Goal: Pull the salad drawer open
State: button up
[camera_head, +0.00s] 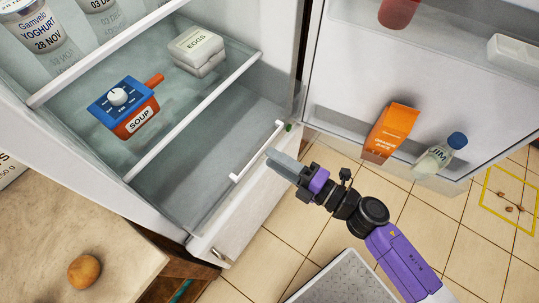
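The salad drawer (210,165) is at the bottom of the open fridge, below the glass shelf. Its long white bar handle (257,154) runs along the front edge. My gripper (277,160) is close to the right of the handle's middle, its grey fingers pointing at it. From this angle I cannot tell whether the fingers touch the handle or how far apart they are. No object shows held in them.
A blue and red soup container (125,105) and an egg box (197,50) stand on the shelf above. The fridge door (345,75) is swung open at right, holding an orange juice carton (390,132) and a bottle (441,154). A counter (60,235) is at lower left.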

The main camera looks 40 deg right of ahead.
jog(key=b+v, duration=0.1)
jog(key=v, duration=0.4)
jog(key=shift+s, duration=0.15)
dwell(0.3)
notch_tip(320, 180, up, 6)
jog(key=s+d+m+t+h, duration=0.1)
jog(key=s+m+h, duration=0.2)
jog(key=m, duration=0.7)
jog(key=s+a+r+m+g+h, duration=0.2)
jog(key=s+a+m+g, duration=0.1)
jog(key=s+m, duration=0.8)
jog(key=s+a, duration=0.1)
jog(key=s, duration=0.1)
jog(key=shift+s+m+h, duration=0.3)
